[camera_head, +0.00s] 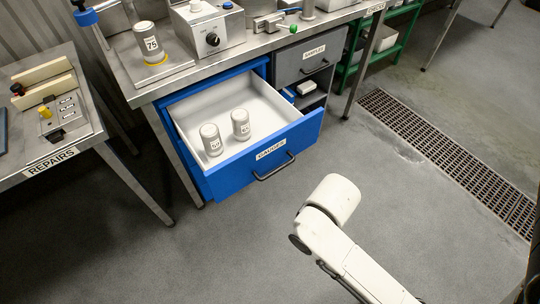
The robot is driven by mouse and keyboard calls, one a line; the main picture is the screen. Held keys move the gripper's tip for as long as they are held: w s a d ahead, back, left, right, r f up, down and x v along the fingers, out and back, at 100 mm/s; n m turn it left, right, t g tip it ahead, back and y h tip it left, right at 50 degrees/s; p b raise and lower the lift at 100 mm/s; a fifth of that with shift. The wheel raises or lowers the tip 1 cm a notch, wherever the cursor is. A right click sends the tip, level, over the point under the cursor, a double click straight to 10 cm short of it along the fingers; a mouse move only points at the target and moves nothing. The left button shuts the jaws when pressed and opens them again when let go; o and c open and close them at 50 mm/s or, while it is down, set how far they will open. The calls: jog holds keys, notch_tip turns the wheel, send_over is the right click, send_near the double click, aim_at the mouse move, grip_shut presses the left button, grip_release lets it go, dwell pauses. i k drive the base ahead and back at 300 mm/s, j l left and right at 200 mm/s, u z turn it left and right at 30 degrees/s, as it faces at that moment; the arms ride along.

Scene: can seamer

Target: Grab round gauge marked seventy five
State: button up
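A round gauge marked 75 (151,43) stands upright on the steel bench at the upper left, with a yellow ring (155,62) around its foot. Two similar round gauges stand in the open blue drawer labelled GAUGES, one at the left (211,139) and one at the right (240,124); their labels are too small to read surely. My white arm shows at the lower right, well apart from the gauges. My gripper cannot be made out in this view.
The blue drawer (264,164) juts out below the steel bench (131,91). A control box with a black knob (212,39) stands right of the gauge. A REPAIRS table (90,134) is at the left. The floor (250,245) before the drawer is clear.

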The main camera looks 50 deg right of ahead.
aim_at(147, 38)
jog(key=i+j, duration=0.4)
jog(key=i+j+u, duration=0.1)
jog(key=i+j, duration=0.3)
jog(key=i, duration=0.15)
